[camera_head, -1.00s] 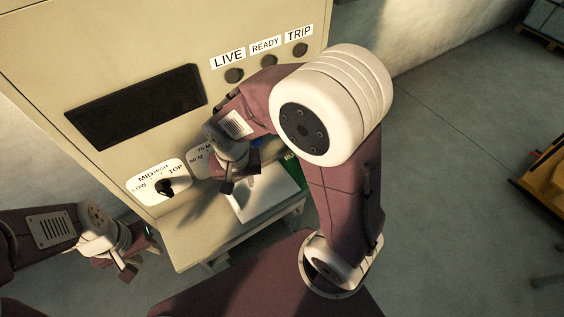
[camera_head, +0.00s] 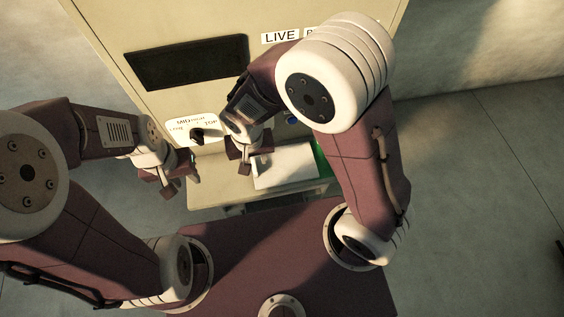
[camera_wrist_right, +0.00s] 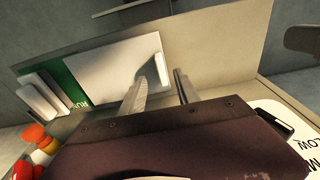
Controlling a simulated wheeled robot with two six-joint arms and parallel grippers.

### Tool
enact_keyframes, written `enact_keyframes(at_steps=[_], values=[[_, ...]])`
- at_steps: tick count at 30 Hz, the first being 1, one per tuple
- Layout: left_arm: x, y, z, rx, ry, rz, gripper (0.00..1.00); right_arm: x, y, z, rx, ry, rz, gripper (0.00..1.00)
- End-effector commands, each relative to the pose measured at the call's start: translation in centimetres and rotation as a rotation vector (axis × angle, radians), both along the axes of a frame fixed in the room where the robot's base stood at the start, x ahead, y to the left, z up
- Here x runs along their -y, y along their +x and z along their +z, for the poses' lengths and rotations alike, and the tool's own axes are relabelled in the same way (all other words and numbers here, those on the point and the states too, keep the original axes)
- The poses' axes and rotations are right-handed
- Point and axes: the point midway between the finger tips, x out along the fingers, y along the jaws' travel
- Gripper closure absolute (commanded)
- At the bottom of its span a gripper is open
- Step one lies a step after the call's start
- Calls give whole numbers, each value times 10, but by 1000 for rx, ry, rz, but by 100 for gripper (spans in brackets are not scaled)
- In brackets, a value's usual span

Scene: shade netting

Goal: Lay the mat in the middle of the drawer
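A flat white rectangular piece (camera_head: 287,165), likely the mat, lies on the cabinet's beige ledge (camera_head: 215,190) beside a green strip. It also shows in the right wrist view (camera_wrist_right: 105,65). I cannot tell whether this ledge is the drawer. My right gripper (camera_head: 246,168) is at the piece's left edge in the head view.
The beige cabinet has a dark panel (camera_head: 188,62), a dial (camera_head: 197,134) marked LOW, MID, HIGH and TOP, and a LIVE label (camera_head: 280,37). Coloured knobs (camera_wrist_right: 36,135) show beside the green strip in the wrist view. Open floor (camera_head: 480,190) lies right.

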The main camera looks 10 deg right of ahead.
Motion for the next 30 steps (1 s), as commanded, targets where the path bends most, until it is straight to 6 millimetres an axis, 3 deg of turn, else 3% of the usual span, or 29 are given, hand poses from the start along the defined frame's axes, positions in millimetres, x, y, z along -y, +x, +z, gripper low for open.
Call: enact_keyframes(at_steps=[6, 15, 22, 26, 30], values=[[0, 0, 5, 0, 0, 0, 64, 0, 2, -10, -1, -1, 0, 62], [0, 0, 13, 0, 0, 0, 64, 0, 11, -54, -1, -1, -1, 62], [0, 0, 12, 0, 0, 0, 64, -1, 11, -56, 1, 2, -1, 62], [0, 0, 12, 0, 0, 0, 64, -1, 11, -56, 1, 1, -1, 98], [0, 0, 12, 0, 0, 0, 64, -1, 11, -55, 1, 1, -1, 100]])
